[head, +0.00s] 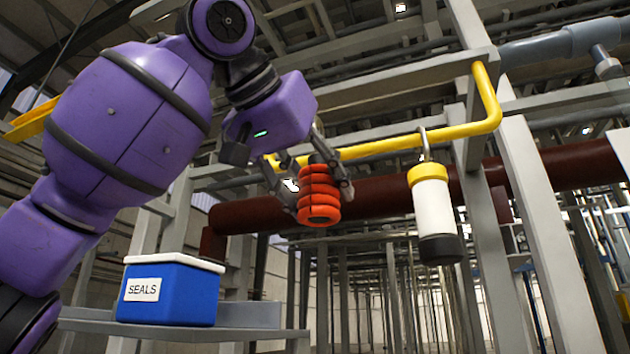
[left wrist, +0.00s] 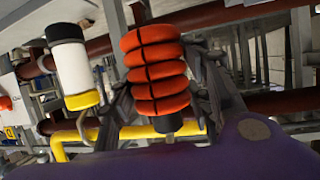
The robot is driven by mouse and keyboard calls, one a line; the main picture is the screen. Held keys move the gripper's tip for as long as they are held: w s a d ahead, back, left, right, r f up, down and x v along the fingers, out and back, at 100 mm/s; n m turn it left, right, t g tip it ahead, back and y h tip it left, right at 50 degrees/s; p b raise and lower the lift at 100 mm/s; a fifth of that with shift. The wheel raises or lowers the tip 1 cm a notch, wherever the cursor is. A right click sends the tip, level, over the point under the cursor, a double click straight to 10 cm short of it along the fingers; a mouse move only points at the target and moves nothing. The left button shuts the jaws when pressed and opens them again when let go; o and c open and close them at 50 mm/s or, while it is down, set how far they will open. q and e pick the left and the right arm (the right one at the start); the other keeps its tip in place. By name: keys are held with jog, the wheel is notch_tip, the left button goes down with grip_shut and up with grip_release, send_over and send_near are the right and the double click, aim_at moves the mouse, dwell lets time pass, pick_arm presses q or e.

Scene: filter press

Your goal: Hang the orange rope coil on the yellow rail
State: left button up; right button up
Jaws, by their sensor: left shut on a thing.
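The orange rope coil (head: 319,196) is a stack of orange loops bound with dark bands. My left gripper (head: 318,190) is shut on it, one finger on each side. The coil also shows large in the left wrist view (left wrist: 156,72), between the fingers. The yellow rail (head: 400,146) runs from behind my gripper to the right, then bends upward. In the head view the coil appears just below the rail; whether they touch I cannot tell. The rail also crosses behind the coil in the left wrist view (left wrist: 130,133). My right gripper is in neither view.
A white cylinder with yellow and black ends (head: 434,212) hangs by a hook from the rail, right of the coil. A blue box labelled SEALS (head: 168,293) stands on a grey shelf (head: 262,333) at lower left. A dark red pipe (head: 380,197) runs behind.

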pick_arm(q)
jog(key=shift+a+f+x, duration=0.1)
jog(key=shift+a+x, duration=0.05)
jog(key=shift+x, duration=0.7)
jog(key=shift+a+f+x, duration=0.1)
jog(key=shift+x, duration=0.75)
jog(key=shift+a+f+x, duration=0.1)
jog(key=shift+a+x, duration=0.05)
jog(key=shift+x, duration=0.7)
jog(key=o, duration=1.5)
jog(key=v, duration=1.2)
jog(key=shift+w, duration=0.1)
